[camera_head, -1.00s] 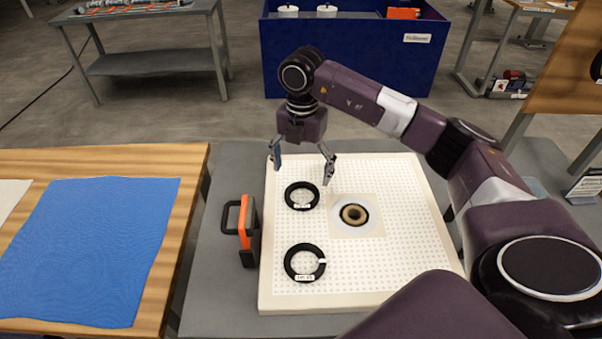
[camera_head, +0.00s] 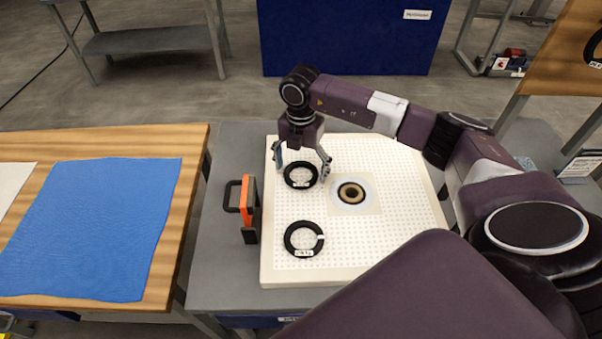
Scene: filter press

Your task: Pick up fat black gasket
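Two black ring gaskets with small white labels lie flat on a white perforated plate (camera_head: 390,245). The far black gasket (camera_head: 288,181) is a closed ring. The near black gasket (camera_head: 291,245) shows a light mark or gap on its right side. Both look similar in thickness, so I cannot tell surely which is the fat one. My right gripper (camera_head: 302,173) is open, fingers pointing down, one on each side of the far gasket. I cannot tell whether the fingers touch it. My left gripper is not in view.
An orange and black handled tool (camera_head: 249,205) stands at the plate's left edge. A blue bin (camera_head: 345,35) stands behind.

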